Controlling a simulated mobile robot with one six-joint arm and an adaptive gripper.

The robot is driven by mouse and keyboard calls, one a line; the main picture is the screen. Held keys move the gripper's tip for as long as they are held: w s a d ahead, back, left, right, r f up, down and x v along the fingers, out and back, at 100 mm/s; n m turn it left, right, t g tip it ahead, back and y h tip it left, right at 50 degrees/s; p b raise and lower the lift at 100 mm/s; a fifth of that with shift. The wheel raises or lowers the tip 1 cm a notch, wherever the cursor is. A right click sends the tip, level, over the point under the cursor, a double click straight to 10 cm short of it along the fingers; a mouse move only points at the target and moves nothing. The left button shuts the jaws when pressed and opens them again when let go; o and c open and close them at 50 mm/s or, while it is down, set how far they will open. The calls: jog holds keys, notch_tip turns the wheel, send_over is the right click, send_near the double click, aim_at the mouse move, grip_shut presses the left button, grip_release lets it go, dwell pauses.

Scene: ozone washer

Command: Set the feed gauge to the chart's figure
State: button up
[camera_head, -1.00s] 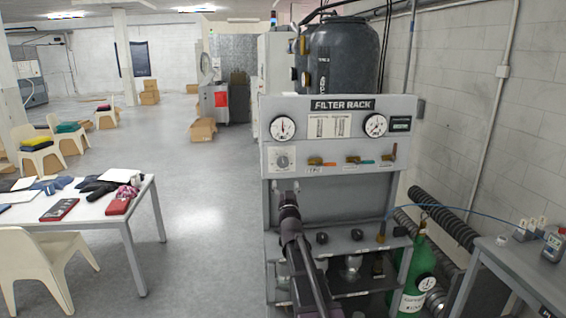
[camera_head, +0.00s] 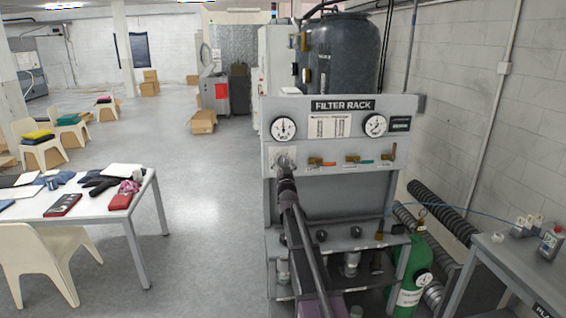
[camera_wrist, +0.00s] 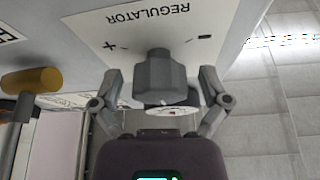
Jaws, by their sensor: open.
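The grey faceted regulator knob (camera_wrist: 160,78) stands out from a white plate marked REGULATOR, plus and minus in the wrist view. My gripper (camera_wrist: 160,76) is open, with one finger on each side of the knob and a visible gap at each. In the head view my gripper (camera_head: 284,165) is at the regulator plate (camera_head: 270,152) and hides the knob. Above it is the left round gauge (camera_head: 283,128), its needle near upright. The right gauge (camera_head: 375,125) has a slanted needle. The chart (camera_head: 329,125) hangs between them. Figures are too small to read.
Valve handles with orange, green and red parts (camera_head: 353,159) line the panel right of the regulator. A green cylinder (camera_head: 410,270) stands below right. Open floor (camera_head: 210,220) lies to the left.

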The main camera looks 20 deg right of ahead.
jog(key=c, duration=1.1)
jog(key=shift+c, duration=0.2)
jog(key=shift+n+y, duration=0.3)
jog(key=shift+n, duration=0.3)
jog(key=shift+n+t+y, duration=0.3)
jog(key=shift+n+y, duration=0.1)
jog(key=shift+n, duration=0.4)
jog(key=o, duration=1.1)
jog(key=shift+o, duration=0.2)
